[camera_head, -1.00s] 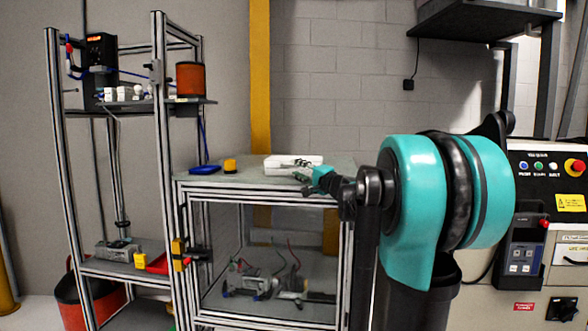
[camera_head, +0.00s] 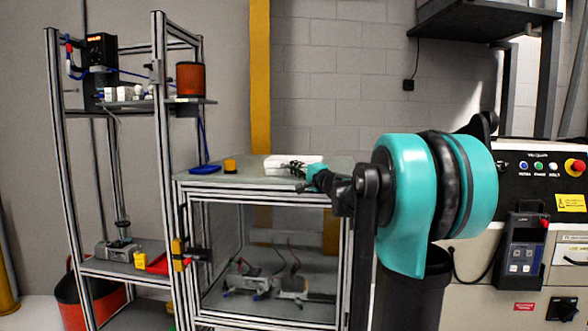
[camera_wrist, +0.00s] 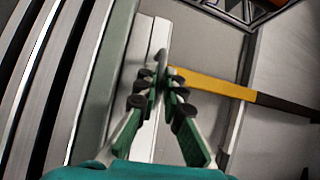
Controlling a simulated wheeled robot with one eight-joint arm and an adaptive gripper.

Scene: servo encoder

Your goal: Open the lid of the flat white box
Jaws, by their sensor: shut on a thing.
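The flat white box (camera_head: 279,159) lies on the top of the framed workbench, near its back edge. In the wrist view the box (camera_wrist: 139,70) shows as a long pale strip behind the fingers. My gripper (camera_head: 293,168) is at the box's front side, with its dark fingers overlapping the box. In the wrist view my gripper (camera_wrist: 160,88) has its fingertips close together at the box's right edge, shut on what appears to be the lid edge. The fingers hide the contact itself. The lid looks flat, and I cannot make out a gap under it.
A tall shelf frame (camera_head: 163,130) stands at the left. A control cabinet (camera_head: 545,170) stands at the right.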

